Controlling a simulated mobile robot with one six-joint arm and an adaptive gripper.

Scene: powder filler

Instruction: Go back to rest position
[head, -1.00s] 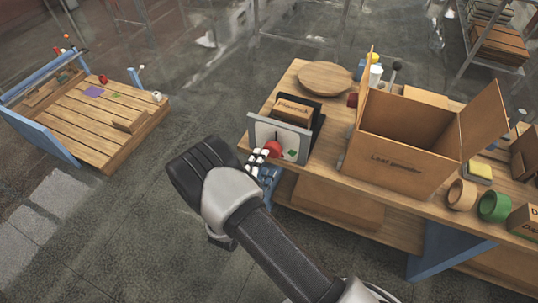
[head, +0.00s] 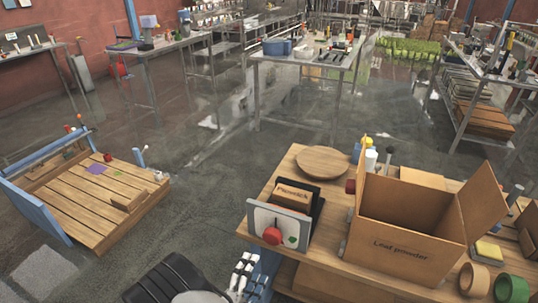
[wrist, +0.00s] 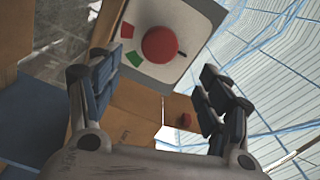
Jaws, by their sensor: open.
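My gripper (head: 243,270) is at the bottom of the head view, just left of and below the grey panel (head: 262,217) at the bench's left end. The panel has a round red button (head: 271,236) and a green mark. In the wrist view the button (wrist: 160,45) shows beyond my spread fingers (wrist: 165,85), with a gap between them and it. The fingers are open and hold nothing. Most of my arm is cut off by the head view's lower edge.
A wooden bench (head: 290,172) carries a large open "Leaf powder" box (head: 390,250), a round wooden board (head: 322,160) and tape rolls. A low wooden platform (head: 85,205) stands at left. Open floor (head: 200,190) lies between them; metal tables stand behind.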

